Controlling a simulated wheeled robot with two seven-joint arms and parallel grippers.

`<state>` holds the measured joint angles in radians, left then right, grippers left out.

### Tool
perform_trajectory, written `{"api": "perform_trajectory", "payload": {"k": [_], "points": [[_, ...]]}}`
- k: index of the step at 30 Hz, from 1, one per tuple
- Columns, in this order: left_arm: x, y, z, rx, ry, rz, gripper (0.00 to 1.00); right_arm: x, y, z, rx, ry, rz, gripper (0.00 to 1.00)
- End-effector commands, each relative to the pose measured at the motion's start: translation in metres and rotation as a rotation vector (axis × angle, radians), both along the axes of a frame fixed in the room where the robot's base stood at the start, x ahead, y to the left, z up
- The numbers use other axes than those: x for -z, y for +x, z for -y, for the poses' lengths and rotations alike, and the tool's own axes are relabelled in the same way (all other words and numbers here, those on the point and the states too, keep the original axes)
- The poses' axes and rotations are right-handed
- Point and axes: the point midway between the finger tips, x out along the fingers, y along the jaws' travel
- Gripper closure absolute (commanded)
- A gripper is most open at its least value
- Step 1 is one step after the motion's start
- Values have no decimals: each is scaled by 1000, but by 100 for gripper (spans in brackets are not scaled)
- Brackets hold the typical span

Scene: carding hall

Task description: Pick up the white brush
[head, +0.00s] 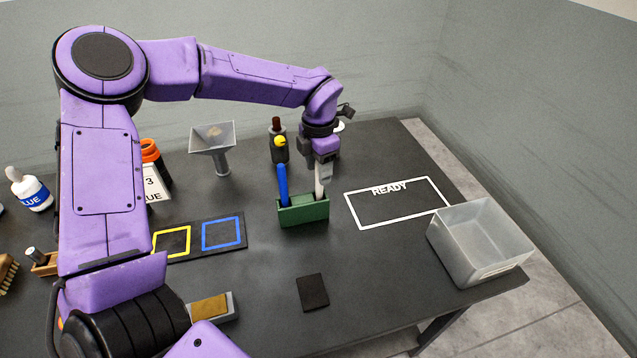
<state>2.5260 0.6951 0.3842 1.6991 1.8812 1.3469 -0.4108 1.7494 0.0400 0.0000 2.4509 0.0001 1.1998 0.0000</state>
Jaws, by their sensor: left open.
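The white brush (319,187) stands upright in the right part of a green holder (303,213) in the middle of the table; only its pale handle shows. A blue-handled brush (283,187) stands in the left part of the same holder. My left gripper (323,174) points down from above, with its open jaws at the top of the white handle. The jaws hide the handle's upper end, and I cannot tell whether they touch it. My right gripper is not in view.
A yellow-tipped thing (280,142) stands behind the holder, with a grey funnel (212,147) to its left. The READY outline (390,190) is empty. A grey bin (480,243) stands at the right edge. A dark pad (312,292) lies in front.

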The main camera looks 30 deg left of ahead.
Motion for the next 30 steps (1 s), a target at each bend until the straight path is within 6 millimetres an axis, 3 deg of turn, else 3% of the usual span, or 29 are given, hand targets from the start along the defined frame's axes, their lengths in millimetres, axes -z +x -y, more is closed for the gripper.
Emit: {"api": "perform_trajectory", "payload": {"k": [5,11,15,16,25,30], "points": [[21,0,-1,-3,1,-2,49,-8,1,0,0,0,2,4],[23,0,-1,-3,0,0,49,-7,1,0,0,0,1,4],[22,0,-1,-3,0,0,94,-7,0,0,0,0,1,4],[22,0,-1,-3,0,0,100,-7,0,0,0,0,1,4],[22,0,-1,-3,0,0,100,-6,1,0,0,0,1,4],[-5,1,-1,-3,-1,6,100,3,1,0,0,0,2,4]]}}
